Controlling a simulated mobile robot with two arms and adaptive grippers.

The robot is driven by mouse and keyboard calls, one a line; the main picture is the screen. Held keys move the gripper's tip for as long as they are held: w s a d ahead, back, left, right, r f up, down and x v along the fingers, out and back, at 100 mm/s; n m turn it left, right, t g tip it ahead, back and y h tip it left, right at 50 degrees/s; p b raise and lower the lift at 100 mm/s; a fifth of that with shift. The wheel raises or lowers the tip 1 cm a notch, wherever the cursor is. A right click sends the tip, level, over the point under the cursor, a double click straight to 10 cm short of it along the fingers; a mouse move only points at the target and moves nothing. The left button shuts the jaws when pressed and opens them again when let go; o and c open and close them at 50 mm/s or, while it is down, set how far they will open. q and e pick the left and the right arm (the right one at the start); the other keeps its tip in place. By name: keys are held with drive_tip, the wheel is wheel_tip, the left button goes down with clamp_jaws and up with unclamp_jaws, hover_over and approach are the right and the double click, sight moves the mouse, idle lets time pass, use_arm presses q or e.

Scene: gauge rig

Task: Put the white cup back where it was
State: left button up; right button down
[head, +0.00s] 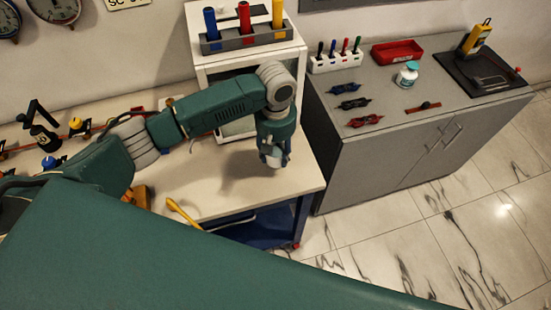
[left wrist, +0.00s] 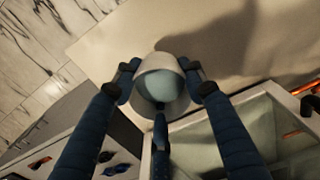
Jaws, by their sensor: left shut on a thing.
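The white cup (left wrist: 160,88) sits between the fingers of my left gripper (left wrist: 160,80) in the left wrist view, its round opening facing the camera. One finger is on each side of it and a third dark finger reaches its near side. In the head view my left gripper (head: 274,158) points down over the right part of the pale bench top (head: 215,195), with a little of the cup (head: 275,160) showing at its fingertips. I cannot tell whether the cup's base touches the bench. My right gripper is not in view.
A white cabinet (head: 205,65) with a rack of coloured-handled tools (head: 245,38) stands right behind the gripper. A yellow-handled tool (head: 182,212) lies at the bench's front edge. A grey cabinet (head: 410,140) with small items stands to the right. The bench around the cup looks clear.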

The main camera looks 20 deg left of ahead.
sight(275, 162)
use_arm(q)
wheel_tip(275, 162, down, 4)
drive_tip(key=shift+r+p, duration=0.25)
drive_tip(key=shift+p, duration=0.05)
drive_tip(key=shift+f, duration=0.5)
drive_tip(key=shift+f, duration=0.15)
drive_tip(key=o, duration=1.1)
drive_tip(key=shift+o, duration=0.2)
